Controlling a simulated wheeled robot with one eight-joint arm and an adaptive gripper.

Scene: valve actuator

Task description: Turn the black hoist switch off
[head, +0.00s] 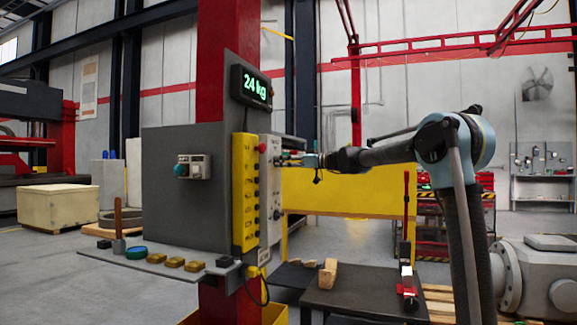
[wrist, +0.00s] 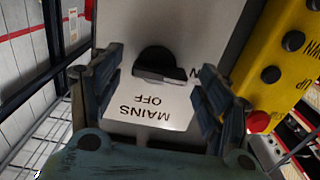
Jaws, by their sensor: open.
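A black rotary switch (wrist: 158,62) sits on a pale panel (wrist: 140,112) in the wrist view, with the words "MAINS" and "OFF" printed upside down beside it. Its grip bar lies nearly level across the picture. My gripper (wrist: 160,72) is open, with one blue-grey finger on each side of the switch and gaps between. I cannot tell how deep the fingertips reach. In the head view my gripper (head: 288,158) is at the upper part of the narrow grey control box (head: 268,190) and hides part of its face.
A yellow push-button pendant (head: 245,192) hangs just left of the box; it shows at the right of the wrist view (wrist: 290,45). A "24 kg" display (head: 252,87) is above. A shelf (head: 165,265) with small blocks juts out below.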

